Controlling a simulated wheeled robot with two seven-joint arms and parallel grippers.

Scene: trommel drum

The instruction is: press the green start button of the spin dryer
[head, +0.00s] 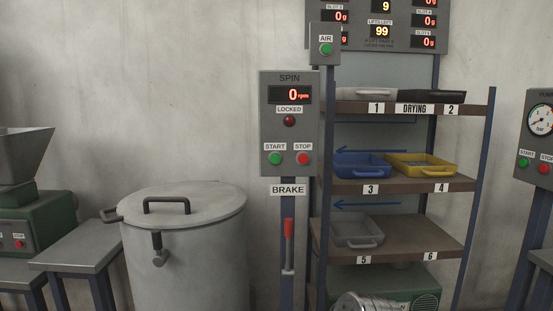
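The spin dryer's control box (289,133) stands on a post in the middle of the head view. Its green start button (275,159) sits under the START label, left of the red stop button (304,158). The display (291,95) reads 0 rpm, and a dark red lamp (289,121) sits under the LOCKED label. A grey drum (185,255) stands to the left of the post with its lid (180,203) on. A red-handled brake lever (289,242) is on the post under the BRAKE label. Neither of my grippers is in view.
A drying rack (405,182) with numbered slots holds blue (360,167), yellow (420,166) and grey (357,231) trays. An AIR box (325,45) is above the control box. A small table (75,247) is at left. Another start/stop panel (536,145) is at right.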

